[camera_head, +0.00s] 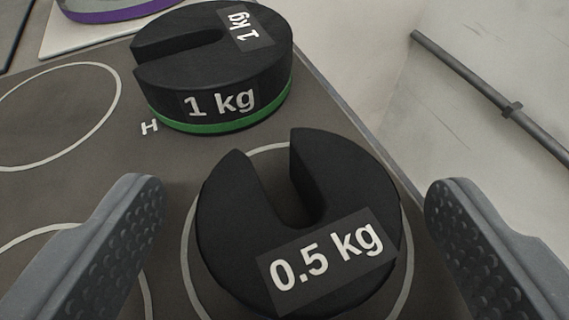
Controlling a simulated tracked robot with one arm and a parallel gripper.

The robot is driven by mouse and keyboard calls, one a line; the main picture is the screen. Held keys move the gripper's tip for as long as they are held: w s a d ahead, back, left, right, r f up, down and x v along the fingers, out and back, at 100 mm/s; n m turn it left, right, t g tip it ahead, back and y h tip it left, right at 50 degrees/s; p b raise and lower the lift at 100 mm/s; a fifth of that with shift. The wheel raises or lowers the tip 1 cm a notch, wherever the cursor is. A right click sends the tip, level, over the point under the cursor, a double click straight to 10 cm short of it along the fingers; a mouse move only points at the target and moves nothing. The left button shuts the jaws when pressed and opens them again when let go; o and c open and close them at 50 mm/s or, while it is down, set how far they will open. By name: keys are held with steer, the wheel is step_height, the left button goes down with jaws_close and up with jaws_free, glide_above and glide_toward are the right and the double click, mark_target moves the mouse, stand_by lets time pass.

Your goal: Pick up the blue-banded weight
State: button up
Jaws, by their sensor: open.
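A black slotted weight marked 0.5 kg (235,225) stands on a ring marking between my fingers, seen from above with its slot towards the back. Its side is hidden, so I cannot see a blue band or any band colour on it. My gripper (292,220) is open, with one grey finger to the left of this weight and one to the right, both apart from it. No blue band shows anywhere in view.
A black 1 kg weight (215,75) with a green band stands just behind, near the letter H. A purple-banded object (125,10) is partly cut off at the top left. Empty rings lie on the dark board (140,155) at left. A dark rod (470,75) runs at right.

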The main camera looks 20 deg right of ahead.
steer(key=shift+x, duration=1)
steer(key=c, duration=1.2)
